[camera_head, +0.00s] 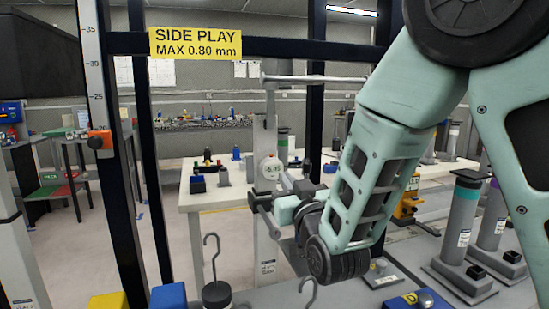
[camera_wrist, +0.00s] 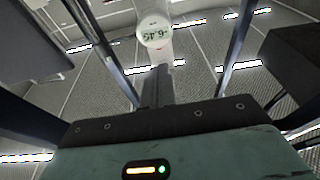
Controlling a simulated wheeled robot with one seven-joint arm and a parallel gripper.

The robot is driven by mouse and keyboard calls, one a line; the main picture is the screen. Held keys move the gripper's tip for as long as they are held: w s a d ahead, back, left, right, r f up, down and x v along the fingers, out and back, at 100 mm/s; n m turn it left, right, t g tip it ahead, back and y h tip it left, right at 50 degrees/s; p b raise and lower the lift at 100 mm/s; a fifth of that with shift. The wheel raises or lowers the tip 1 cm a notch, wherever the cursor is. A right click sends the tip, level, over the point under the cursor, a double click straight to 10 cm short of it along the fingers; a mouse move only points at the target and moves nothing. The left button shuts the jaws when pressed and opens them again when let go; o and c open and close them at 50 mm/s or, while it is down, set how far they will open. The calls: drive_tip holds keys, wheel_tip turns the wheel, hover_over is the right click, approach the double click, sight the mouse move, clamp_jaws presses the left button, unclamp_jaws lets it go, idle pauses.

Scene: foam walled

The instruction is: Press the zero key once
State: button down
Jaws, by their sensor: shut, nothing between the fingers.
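A round white digital gauge (camera_head: 271,168) is mounted on a pale upright column in the middle of the head view. Its display appears to read about -6.45. The gauge face also shows, upside down, at the top of the wrist view (camera_wrist: 155,32). The zero key cannot be made out in either view. In the wrist view my gripper (camera_wrist: 158,72) is shut and empty, its dark fingers pointing toward the gauge, just below its face. A gap seems to remain between them. In the head view my forearm and wrist reach in from the right, ending close below the gauge.
A dark frame with a yellow "SIDE PLAY MAX 0.80 mm" sign (camera_head: 196,43) stands around the gauge. Hooked weights (camera_head: 216,292), a blue block (camera_head: 168,297) and a yellow block (camera_head: 108,301) are in front. Grey cylinders on bases (camera_head: 462,222) stand at right.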

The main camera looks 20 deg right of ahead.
sight(272, 155)
drive_tip(key=shift+s+r+t, duration=0.15)
drive_tip(key=shift+r+t, duration=0.25)
drive_tip(key=shift+r, duration=0.05)
drive_tip(key=p+x, duration=0.1)
drive_tip(key=x, duration=0.9)
drive_tip(key=shift+p, duration=0.35)
